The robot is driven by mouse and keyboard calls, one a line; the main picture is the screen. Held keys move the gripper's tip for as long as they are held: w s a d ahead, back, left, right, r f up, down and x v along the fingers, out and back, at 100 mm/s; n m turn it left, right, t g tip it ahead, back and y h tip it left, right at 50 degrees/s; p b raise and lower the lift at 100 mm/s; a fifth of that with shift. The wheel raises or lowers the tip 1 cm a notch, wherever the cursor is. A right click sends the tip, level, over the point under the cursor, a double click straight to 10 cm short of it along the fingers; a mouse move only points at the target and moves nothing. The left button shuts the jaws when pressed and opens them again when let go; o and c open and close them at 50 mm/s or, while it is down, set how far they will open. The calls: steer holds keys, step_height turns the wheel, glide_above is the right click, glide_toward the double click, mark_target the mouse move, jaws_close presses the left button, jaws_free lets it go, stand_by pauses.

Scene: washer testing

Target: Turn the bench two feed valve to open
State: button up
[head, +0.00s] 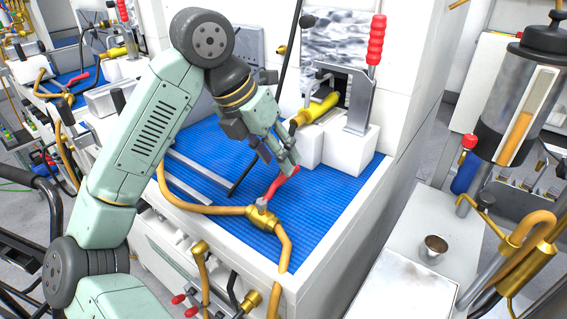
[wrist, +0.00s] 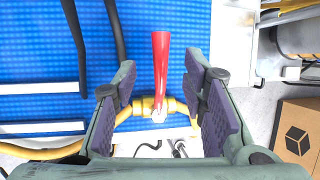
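The feed valve has a brass body (head: 262,216) in the yellow hose line at the front of the blue-matted bench. Its red lever (head: 281,183) points away from the body toward the back of the bench, crosswise to the hose. In the wrist view the red lever (wrist: 160,62) stands between the fingers, and the brass body (wrist: 158,108) lies below it. My gripper (head: 280,160) is at the lever's far end in the head view. Its fingers (wrist: 160,78) are spread, with visible gaps on both sides of the lever. No bench number is readable.
A clamp with a red upright handle (head: 376,40) and a yellow cylinder (head: 322,108) stand behind my gripper. Metal rails (head: 205,175) and a black hose lie left on the blue mat (head: 330,190). A small metal cup (head: 433,247) stands on the right-hand bench.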

steer(key=shift+x, duration=1.9)
steer(key=shift+c, duration=0.4)
jaws_close()
